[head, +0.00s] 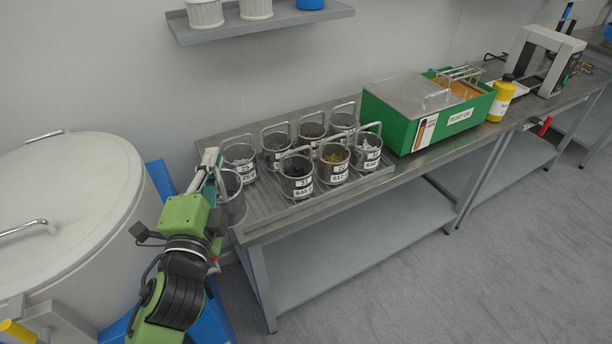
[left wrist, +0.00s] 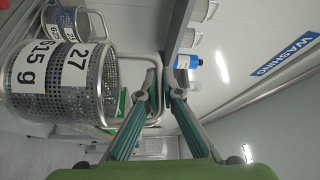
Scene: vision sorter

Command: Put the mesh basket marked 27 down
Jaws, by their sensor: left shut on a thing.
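My left gripper (head: 211,162) is shut on the handle of the mesh basket marked 27 (head: 233,198). In the left wrist view, the fingers (left wrist: 161,84) close on its bent wire handle, and the basket (left wrist: 92,88) hangs at the left with its label "27" and "615 g" showing. In the head view, the basket is at the left front corner of the ribbed draining tray (head: 300,207), partly hidden by my gripper. I cannot tell whether its bottom touches the tray. My right gripper is not in view.
Several labelled baskets with handles stand on the tray, including one just behind (head: 240,160) and one to the right (head: 297,177). A green box (head: 405,135) stands right of the tray. A large lidded drum (head: 70,200) is at the left. A wall shelf (head: 262,24) hangs above.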

